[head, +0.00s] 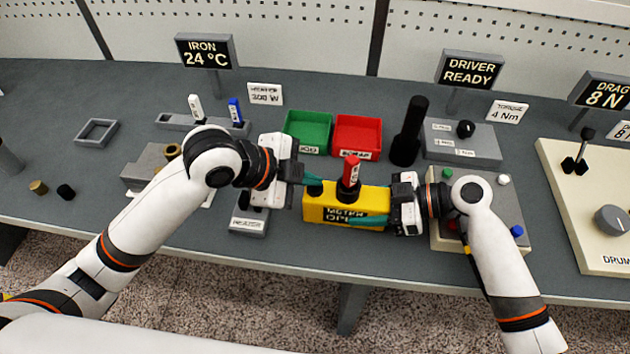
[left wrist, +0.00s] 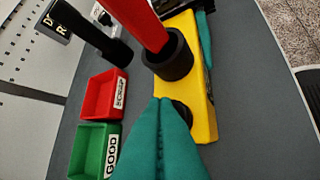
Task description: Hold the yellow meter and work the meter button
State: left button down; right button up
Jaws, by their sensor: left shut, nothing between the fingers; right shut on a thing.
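The yellow meter (head: 316,208) is at the front of the bench, its dark display partly covered by a teal finger. A red piece (head: 351,168) stands upright in a black round socket (left wrist: 168,60) on the meter's top. My right gripper (head: 372,220) is shut on the meter from the right, one finger across its front. My left gripper (head: 314,181) is shut and empty, its fingertips over the left end of the meter's top. A dark round part (left wrist: 184,112), probably the meter button, is mostly hidden by these fingers; whether they touch it I cannot tell.
A green bin (head: 308,130) and a red bin (head: 357,136) stand behind the meter. A tall black post (head: 409,132) stands behind its right end. A grey box with coloured buttons (head: 505,205) is under my right arm. A grey labelled block (head: 249,222) lies left of the meter.

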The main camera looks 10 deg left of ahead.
aim_at(309, 189)
pick_arm(q)
jog(key=shift+r, duration=0.9)
jog(key=shift+r, duration=2.5)
pick_arm(e)
jog(key=o, duration=1.3)
